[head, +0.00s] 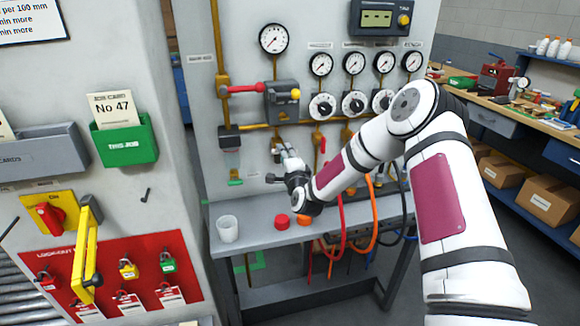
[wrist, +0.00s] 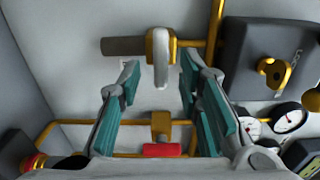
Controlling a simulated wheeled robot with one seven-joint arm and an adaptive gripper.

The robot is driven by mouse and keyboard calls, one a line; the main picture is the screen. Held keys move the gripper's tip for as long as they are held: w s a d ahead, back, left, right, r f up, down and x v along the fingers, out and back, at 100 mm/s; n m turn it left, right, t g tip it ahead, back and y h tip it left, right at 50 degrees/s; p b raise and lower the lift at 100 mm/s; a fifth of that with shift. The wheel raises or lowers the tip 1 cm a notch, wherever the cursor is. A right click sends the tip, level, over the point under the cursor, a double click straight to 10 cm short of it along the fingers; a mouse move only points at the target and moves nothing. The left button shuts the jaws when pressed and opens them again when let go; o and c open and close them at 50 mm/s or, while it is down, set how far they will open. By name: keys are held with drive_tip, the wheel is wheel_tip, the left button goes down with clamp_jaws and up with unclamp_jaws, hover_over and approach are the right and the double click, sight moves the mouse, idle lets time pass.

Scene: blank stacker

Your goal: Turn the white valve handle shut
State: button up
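The white valve handle (wrist: 161,62) shows in the wrist view at the top middle, on a brass valve body (wrist: 150,42) against the pale panel. It points down the picture, between the tips of my gripper (wrist: 160,82). The two teal-padded fingers are apart, with a visible gap on each side of the handle. I cannot tell how deep the handle sits between them. In the head view my gripper (head: 283,158) is close to the panel, above the bench, and I cannot make out the white handle clearly there.
A red lever (head: 243,89) and a grey box (head: 282,101) with a yellow knob are above my gripper. Gauges (head: 321,64) and white dials are to the right. A white cup (head: 228,229) and a red cap (head: 282,222) stand on the bench (head: 262,212). Hoses hang at right.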

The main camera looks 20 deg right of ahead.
drive_tip(key=s, duration=1)
drive_tip(key=shift+s, duration=0.15)
drive_tip(key=s+a+r+n+g+y, duration=0.1)
drive_tip(key=s+a+r+n+g, duration=0.2)
drive_tip(key=s+r+n+g, duration=0.65)
drive_tip(key=s+d+r+n+g, duration=0.1)
drive_tip(key=s+r+n, duration=0.2)
drive_tip(key=s, duration=0.8)
drive_tip(key=s+r+n+g, duration=0.1)
drive_tip(key=s+r+n, duration=0.1)
drive_tip(key=s, duration=0.9)
drive_tip(key=s+d+r+n+g+h, duration=0.1)
drive_tip(key=s+r+n, duration=0.2)
drive_tip(key=s, duration=0.8)
drive_tip(key=shift+d+r+n, duration=0.3)
drive_tip(key=shift+r+n, duration=0.05)
drive_tip(key=shift+r, duration=0.2)
